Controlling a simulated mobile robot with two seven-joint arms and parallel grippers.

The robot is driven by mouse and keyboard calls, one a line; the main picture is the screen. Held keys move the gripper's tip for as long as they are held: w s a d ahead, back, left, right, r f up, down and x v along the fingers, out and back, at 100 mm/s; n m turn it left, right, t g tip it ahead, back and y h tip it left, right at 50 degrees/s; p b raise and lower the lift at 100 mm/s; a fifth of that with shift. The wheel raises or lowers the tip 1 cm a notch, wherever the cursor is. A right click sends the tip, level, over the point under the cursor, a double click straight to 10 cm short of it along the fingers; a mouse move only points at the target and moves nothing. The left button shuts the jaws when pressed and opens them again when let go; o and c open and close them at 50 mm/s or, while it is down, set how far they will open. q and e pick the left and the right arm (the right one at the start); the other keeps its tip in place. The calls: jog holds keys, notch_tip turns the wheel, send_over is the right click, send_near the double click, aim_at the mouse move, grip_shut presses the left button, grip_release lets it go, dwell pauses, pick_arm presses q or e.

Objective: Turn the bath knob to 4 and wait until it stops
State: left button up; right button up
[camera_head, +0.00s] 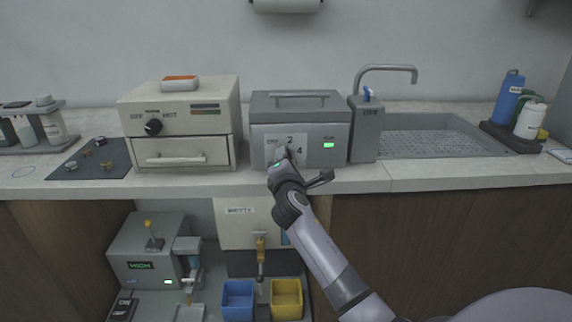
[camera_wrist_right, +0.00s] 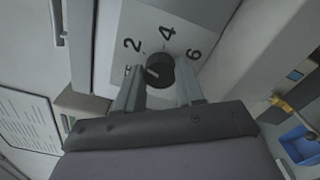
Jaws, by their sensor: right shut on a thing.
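The bath is a grey box with a lidded top (camera_head: 300,104) on the counter in the head view. Its dark round knob (camera_wrist_right: 159,68) sits on a white dial plate (camera_wrist_right: 180,20) marked 2, 4 and 6 in the right wrist view. A pale mark on the knob is on its left side, away from the 4. My right gripper (camera_head: 283,155) is at the bath's front; in the wrist view its fingers (camera_wrist_right: 160,88) are shut on the knob from both sides. In the head view the gripper mostly hides the knob. A green light (camera_head: 328,145) is lit on the bath. My left gripper is out of view.
A cream oven (camera_head: 180,108) stands left of the bath, and a grey tap unit (camera_head: 364,140) and sink (camera_head: 430,120) are to its right. Below, a blue bin (camera_head: 238,300) and a yellow bin (camera_head: 286,300) stand under the counter.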

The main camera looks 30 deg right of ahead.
jog(key=m+b, duration=0.1)
jog(key=m, duration=0.1)
jog(key=shift+f+m, duration=0.15)
jog(key=shift+m, duration=0.25)
jog(key=m+b, duration=0.1)
jog(key=m, duration=0.2)
jog(key=shift+f+m, duration=0.1)
jog(key=shift+m, duration=0.2)
jog(key=m+b, duration=0.2)
jog(key=m, duration=0.2)
jog(key=shift+m+b, duration=0.3)
jog(key=shift+m, duration=0.9)
jog(key=o, duration=1)
jog(key=shift+o, duration=0.2)
jog(key=shift+s, duration=0.1)
jog(key=v, duration=0.7)
jog(key=shift+p, duration=0.3)
